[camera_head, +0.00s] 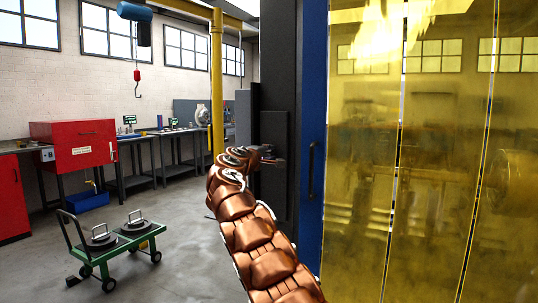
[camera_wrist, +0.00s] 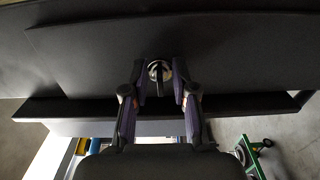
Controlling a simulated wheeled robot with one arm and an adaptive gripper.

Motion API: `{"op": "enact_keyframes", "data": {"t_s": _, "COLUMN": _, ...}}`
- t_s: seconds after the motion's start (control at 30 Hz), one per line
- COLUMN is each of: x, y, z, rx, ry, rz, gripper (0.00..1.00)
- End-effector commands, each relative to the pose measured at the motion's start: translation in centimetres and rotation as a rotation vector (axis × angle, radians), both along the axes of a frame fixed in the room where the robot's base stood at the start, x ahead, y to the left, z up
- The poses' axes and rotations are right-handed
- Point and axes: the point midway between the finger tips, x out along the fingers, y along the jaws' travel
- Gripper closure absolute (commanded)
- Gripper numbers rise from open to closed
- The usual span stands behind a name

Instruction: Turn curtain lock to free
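The curtain lock looks like a small round metal knob with a dark bar across it (camera_wrist: 158,72), set on a dark panel (camera_wrist: 225,50). In the wrist view my gripper (camera_wrist: 159,66) has its two fingers apart, one on each side of the knob. A narrow gap seems to show between each finger and the knob. In the head view my gripper (camera_head: 275,160) reaches the dark post (camera_head: 275,125) left of the blue frame; the lock itself is hidden there. The yellow see-through strip curtain (camera_head: 365,200) hangs at right.
A blue frame (camera_head: 313,100) with a dark handle (camera_head: 311,170) stands right beside my arm. A green cart (camera_head: 130,240) with two dark discs stands on the floor at left. A red cabinet (camera_head: 75,145) and benches line the wall. The floor between is clear.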

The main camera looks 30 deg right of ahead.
Motion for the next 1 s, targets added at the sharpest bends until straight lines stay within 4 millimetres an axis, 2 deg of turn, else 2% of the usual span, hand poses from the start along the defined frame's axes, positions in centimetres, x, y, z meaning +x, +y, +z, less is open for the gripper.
{"op": "enact_keyframes", "data": {"t_s": 0.47, "x": -0.2, "y": 0.5, "z": 0.1, "rx": -0.002, "ry": 0.001, "rz": 0.001, "gripper": 0.69}}
{"op": "enact_keyframes", "data": {"t_s": 0.77, "x": -1.5, "y": 2.1, "z": 0.1, "rx": -0.003, "ry": 0.002, "rz": -0.004, "gripper": 0.69}}
{"op": "enact_keyframes", "data": {"t_s": 1.0, "x": -2.5, "y": 4.1, "z": 0.2, "rx": -0.003, "ry": 0.001, "rz": -0.001, "gripper": 0.69}}
